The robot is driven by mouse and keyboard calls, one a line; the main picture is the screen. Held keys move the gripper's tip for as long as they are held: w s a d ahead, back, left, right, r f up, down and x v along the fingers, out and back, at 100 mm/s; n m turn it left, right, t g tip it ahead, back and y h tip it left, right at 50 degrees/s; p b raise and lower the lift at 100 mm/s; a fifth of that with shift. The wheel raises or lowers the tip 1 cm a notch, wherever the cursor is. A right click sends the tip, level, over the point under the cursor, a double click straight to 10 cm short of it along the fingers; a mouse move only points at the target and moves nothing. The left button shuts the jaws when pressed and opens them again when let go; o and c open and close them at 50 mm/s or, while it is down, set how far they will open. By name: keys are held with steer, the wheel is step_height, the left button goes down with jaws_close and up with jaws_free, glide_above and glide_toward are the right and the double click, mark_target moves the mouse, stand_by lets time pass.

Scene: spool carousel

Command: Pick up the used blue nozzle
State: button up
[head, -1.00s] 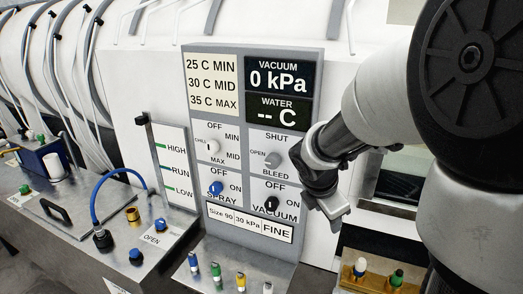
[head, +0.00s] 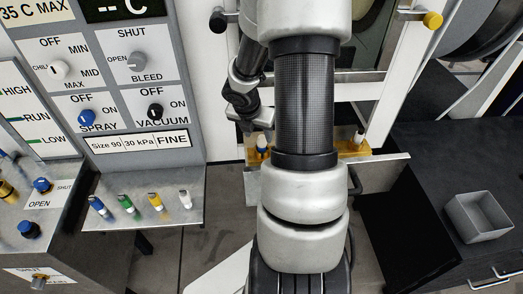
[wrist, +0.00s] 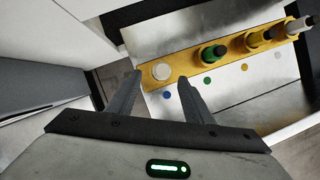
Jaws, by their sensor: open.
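The used blue nozzle (head: 262,143) stands upright in a yellow rack (head: 350,148), with a pale top and a blue band below it. In the wrist view its round pale top (wrist: 161,72) shows at the left end of the rack, by a blue dot. My gripper (wrist: 160,79) is open and empty, its fingertips either side of that top in the picture. I cannot tell how far above it they are. In the head view my forearm hides the middle of the rack and part of the gripper (head: 250,122).
In the wrist view a green nozzle (wrist: 211,54), a yellow one (wrist: 258,40) and a white one (wrist: 297,26) stand along the rack. Several coloured nozzles, including a blue one (head: 98,206), stand on a left shelf. A grey bin (head: 477,217) sits on the dark right bench.

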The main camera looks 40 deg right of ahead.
steer(key=shift+d+b+x, duration=0.15)
steer(key=shift+b+x, duration=0.3)
steer(key=shift+x, duration=1.1)
steer(key=shift+d+b+x, duration=0.1)
steer(key=shift+b+x, duration=0.3)
steer(key=shift+x, duration=1.1)
steer(key=shift+r, duration=0.15)
steer(key=shift+c, duration=0.5)
steer(key=c, duration=1)
